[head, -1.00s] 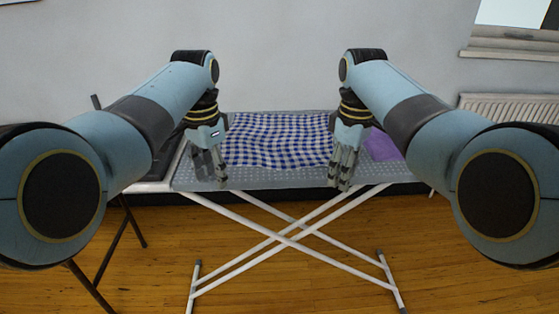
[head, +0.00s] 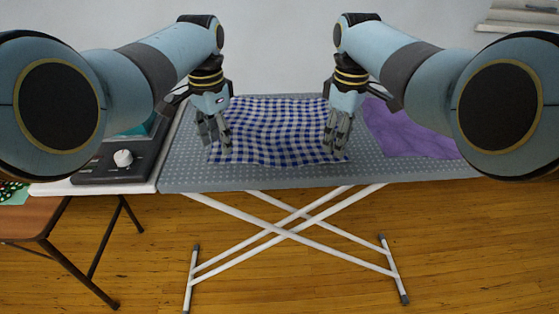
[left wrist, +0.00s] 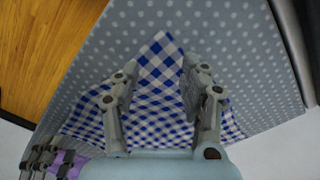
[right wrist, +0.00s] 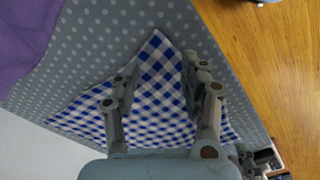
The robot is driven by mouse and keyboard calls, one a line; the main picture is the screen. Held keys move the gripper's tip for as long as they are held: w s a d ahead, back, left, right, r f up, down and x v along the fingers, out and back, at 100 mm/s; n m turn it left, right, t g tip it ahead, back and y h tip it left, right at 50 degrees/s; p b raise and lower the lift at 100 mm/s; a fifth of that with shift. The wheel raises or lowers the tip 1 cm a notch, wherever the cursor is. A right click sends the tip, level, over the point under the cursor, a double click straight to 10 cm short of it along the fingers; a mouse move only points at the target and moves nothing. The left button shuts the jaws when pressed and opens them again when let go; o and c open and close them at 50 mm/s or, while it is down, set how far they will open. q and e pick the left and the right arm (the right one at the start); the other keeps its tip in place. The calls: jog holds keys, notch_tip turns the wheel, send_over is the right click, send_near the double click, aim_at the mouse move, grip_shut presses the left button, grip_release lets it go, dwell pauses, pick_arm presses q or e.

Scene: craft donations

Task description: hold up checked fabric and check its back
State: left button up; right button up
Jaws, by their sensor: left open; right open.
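The blue and white checked fabric (head: 275,130) lies spread, slightly rippled, on the grey dotted ironing board (head: 230,180). My left gripper (head: 214,140) is open over the fabric's near left corner. In the left wrist view that corner (left wrist: 160,68) shows between the open fingers of the left gripper (left wrist: 158,82). My right gripper (head: 336,145) is open over the near right corner. In the right wrist view that corner (right wrist: 156,70) shows between the fingers of the right gripper (right wrist: 160,80). I cannot tell whether the fingers touch the cloth. The fabric's underside is hidden.
A purple cloth (head: 405,130) lies on the board to the right of the checked fabric. A dark machine with a white knob (head: 123,158) stands on a white table at the left. A brown seat (head: 35,218) stands below it. The floor in front is clear.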

aim_at(220, 158)
pick_arm(q)
jog(key=shift+w+f, duration=0.2)
jog(key=shift+f, duration=0.75)
pick_arm(e)
jog(key=shift+w+f, duration=0.2)
jog(key=shift+f, duration=0.7)
pick_arm(q)
jog(key=shift+s+f, duration=0.15)
jog(key=shift+f, duration=0.1)
pick_arm(e)
jog(key=shift+s+f, duration=0.15)
jog(key=shift+f, duration=0.1)
pick_arm(q)
jog(key=shift+f, duration=0.15)
pick_arm(e)
jog(key=shift+f, duration=0.2)
jog(key=shift+f, duration=0.1)
pick_arm(q)
jog(key=shift+s+f, duration=0.1)
grip_shut()
pick_arm(e)
jog(key=shift+s+f, duration=0.1)
grip_shut()
pick_arm(q)
jog(key=shift+a+f, duration=0.1)
pick_arm(e)
jog(key=shift+d, duration=0.1)
